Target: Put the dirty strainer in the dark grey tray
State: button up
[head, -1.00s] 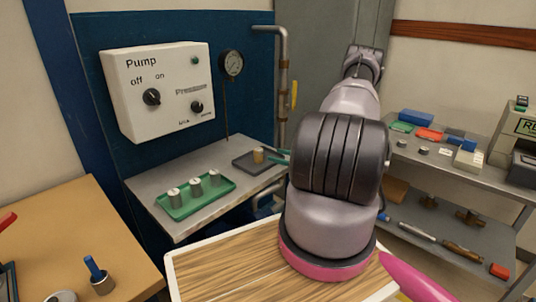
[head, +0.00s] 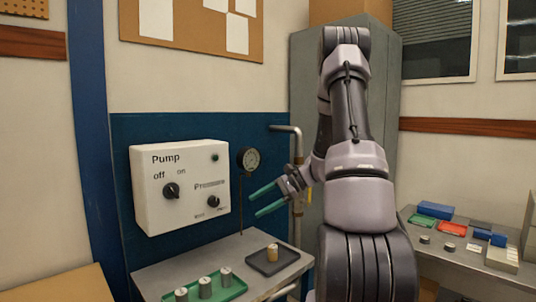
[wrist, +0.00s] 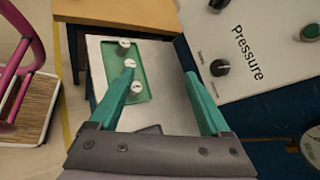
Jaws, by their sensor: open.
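The dark grey tray (head: 290,260) lies on the pump bench, right of the green tray. A tan-brown cylinder (head: 272,253), which looks like the dirty strainer, stands upright in it. My gripper (head: 254,203) is open and empty, in the air above and behind the trays, in front of the pump panel. In the wrist view its two green fingers (wrist: 158,66) are spread with nothing between them. There the gripper body hides most of the dark grey tray (wrist: 151,130), and the tan cylinder does not show.
The green tray (head: 240,287) holds three grey cylinders with pale tops. The pump panel (head: 150,215), gauge (head: 248,160) and a vertical pipe (head: 298,195) stand close to my gripper.

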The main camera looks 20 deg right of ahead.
jog(key=s+a+r+n+t+h, duration=0.1)
jog(key=s+a+r+n+h, duration=0.1)
jog(key=s+r, duration=0.4)
jog(key=s+a+r+n+t+h, duration=0.1)
jog(key=s+a+r+n+h, duration=0.2)
jog(key=s+r+n, duration=0.3)
jog(key=s+a+r+n+t+h, duration=0.1)
jog(key=s+a+r+n+h, duration=0.1)
jog(key=s+r, duration=0.6)
jog(key=s+n+h, duration=0.1)
jog(key=s+h, duration=0.1)
jog(key=s, duration=0.1)
jog(key=shift+a+r+n+h, duration=0.2)
jog(key=shift+n+h, duration=0.1)
jog(key=shift+n, duration=0.1)
